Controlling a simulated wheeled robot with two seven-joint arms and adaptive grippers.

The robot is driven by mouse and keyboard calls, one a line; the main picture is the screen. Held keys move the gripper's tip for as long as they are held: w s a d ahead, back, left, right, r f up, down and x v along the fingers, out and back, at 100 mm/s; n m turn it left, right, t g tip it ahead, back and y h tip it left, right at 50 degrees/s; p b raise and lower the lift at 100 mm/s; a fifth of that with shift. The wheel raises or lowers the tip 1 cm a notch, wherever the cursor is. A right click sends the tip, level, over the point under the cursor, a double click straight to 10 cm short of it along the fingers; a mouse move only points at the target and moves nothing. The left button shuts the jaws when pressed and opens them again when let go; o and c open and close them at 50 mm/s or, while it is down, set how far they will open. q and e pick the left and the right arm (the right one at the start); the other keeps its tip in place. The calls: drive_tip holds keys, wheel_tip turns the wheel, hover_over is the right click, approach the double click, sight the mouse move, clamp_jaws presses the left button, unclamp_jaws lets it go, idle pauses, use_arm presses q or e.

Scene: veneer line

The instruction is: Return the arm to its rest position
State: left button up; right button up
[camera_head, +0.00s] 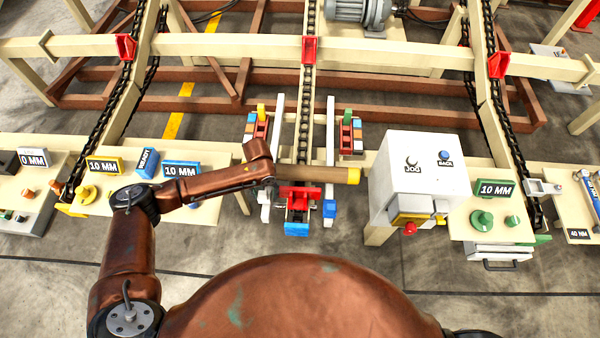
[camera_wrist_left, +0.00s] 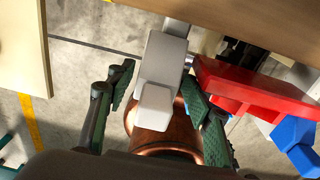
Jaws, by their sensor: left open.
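My left arm comes in from the lower left of the head view and reaches to the middle of the line. My left gripper (camera_head: 272,183) is at its end, small and mostly hidden by the wrist link. In the left wrist view the gripper (camera_wrist_left: 162,95) is open, with its green-padded fingers spread apart. A pale grey post with a white block (camera_wrist_left: 165,65) appears between the fingers; I cannot tell whether they touch it. My right gripper is not in view.
A brown bar with a yellow end (camera_head: 318,174) lies beside the wrist, above a red block (camera_head: 300,192). A white control box (camera_head: 415,165) stands to the right. The left bench (camera_head: 215,150) carries labelled signs and a yellow knob. Chains and beige beams run behind.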

use_arm(q)
wheel_tip(320, 180, up, 11)
drive_tip(key=shift+w+d+r, duration=0.15)
drive_tip(key=shift+w+d, duration=0.05)
drive_tip(key=shift+w, duration=0.1)
